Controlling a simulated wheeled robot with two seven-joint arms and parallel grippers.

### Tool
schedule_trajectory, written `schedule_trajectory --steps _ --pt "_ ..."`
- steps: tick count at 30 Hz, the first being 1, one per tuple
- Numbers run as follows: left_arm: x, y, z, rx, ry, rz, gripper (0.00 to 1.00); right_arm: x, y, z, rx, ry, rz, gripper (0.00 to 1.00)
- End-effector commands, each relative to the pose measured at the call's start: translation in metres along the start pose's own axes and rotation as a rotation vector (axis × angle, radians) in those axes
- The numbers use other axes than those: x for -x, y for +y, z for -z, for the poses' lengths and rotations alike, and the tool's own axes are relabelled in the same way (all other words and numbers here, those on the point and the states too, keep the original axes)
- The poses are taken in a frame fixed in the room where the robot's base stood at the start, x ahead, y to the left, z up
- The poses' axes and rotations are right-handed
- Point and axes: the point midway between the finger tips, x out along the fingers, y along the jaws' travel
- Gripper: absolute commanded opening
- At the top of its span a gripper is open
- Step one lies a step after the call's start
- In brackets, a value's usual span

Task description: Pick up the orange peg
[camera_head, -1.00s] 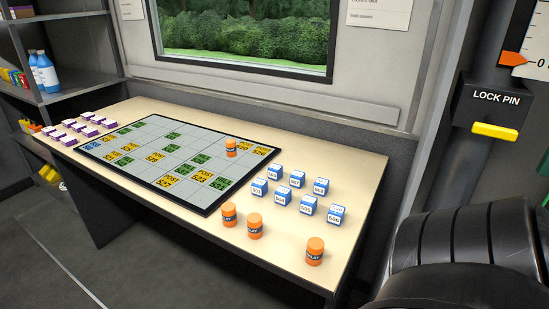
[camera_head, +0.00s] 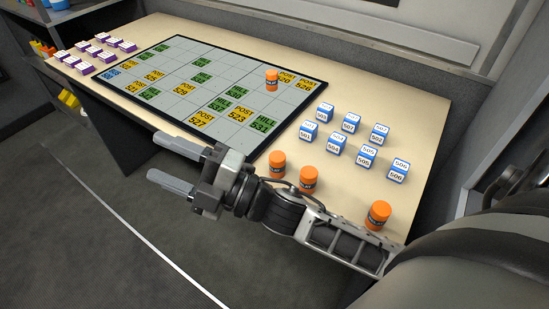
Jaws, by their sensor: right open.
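Several orange pegs with dark label bands stand upright. One peg (camera_head: 272,80) is on the grey grid board (camera_head: 215,75). Three more stand on the bare table near its front edge: one peg (camera_head: 277,164) beside the board's corner, one (camera_head: 308,179) just right of it, and one (camera_head: 379,215) farther right. My right gripper (camera_head: 168,164) is open and empty, in front of the table's front edge, left of the three pegs and apart from them. Its arm passes in front of the lower parts of the near pegs. My left gripper is out of view.
Several blue-and-white blocks (camera_head: 337,143) stand on the table (camera_head: 425,125) right of the board. Several purple-and-white blocks (camera_head: 104,57) are at the far left. Green and yellow labelled cards lie on the board. Shelving (camera_head: 50,20) stands at the far left. The floor in front is clear.

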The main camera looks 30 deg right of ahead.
Motion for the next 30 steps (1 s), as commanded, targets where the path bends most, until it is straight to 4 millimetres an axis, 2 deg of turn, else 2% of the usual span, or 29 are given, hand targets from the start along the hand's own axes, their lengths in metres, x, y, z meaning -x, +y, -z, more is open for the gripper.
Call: schedule_trajectory --steps 1,3,4,6,8,9,11,12,14,15,17,18,21,24,26,30 --pt "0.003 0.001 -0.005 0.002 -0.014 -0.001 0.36 -0.019 0.022 0.026 0.267 0.208 -0.047 0.58" --pt "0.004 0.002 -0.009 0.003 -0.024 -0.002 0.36 -0.025 0.033 0.06 0.617 0.484 -0.112 0.58" --pt "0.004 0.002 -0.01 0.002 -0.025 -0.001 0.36 -0.024 0.033 0.071 0.761 0.601 -0.137 0.58" --pt "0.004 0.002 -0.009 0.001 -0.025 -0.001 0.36 -0.014 0.026 0.087 1.087 0.882 -0.191 0.58" --pt "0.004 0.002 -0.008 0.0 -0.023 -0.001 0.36 0.001 0.017 0.083 1.353 1.135 -0.224 0.58" --pt "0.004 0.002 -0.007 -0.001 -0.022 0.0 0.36 0.012 0.011 0.072 1.512 1.309 -0.235 0.58" --pt "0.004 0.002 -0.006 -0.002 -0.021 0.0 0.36 0.03 0.007 0.044 1.717 1.573 -0.232 0.58" --pt "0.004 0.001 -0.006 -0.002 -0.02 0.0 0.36 0.041 0.009 0.02 1.824 1.748 -0.214 0.58" --pt "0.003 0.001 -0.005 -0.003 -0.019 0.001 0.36 0.057 0.02 -0.019 1.935 1.999 -0.164 0.58" --pt "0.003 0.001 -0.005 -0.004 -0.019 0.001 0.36 0.067 0.032 -0.043 1.978 2.153 -0.12 0.58" --pt "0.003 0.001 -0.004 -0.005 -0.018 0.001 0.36 0.079 0.053 -0.075 2.004 2.354 -0.047 0.58" --pt "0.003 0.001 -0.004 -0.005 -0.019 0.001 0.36 0.086 0.068 -0.093 -1.958 -2.412 -0.004 0.58" --pt "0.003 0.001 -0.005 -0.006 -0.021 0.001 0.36 0.1 0.098 -0.123 -1.76 -2.391 -0.1 0.58" --pt "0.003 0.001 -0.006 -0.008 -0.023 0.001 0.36 0.109 0.114 -0.136 -1.661 -2.387 -0.148 0.58" --pt "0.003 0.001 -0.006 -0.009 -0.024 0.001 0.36 0.113 0.113 -0.14 -1.635 -2.39 -0.157 0.58" --pt "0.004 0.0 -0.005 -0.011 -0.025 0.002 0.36 0.122 0.091 -0.146 -1.629 -2.394 -0.155 0.58"
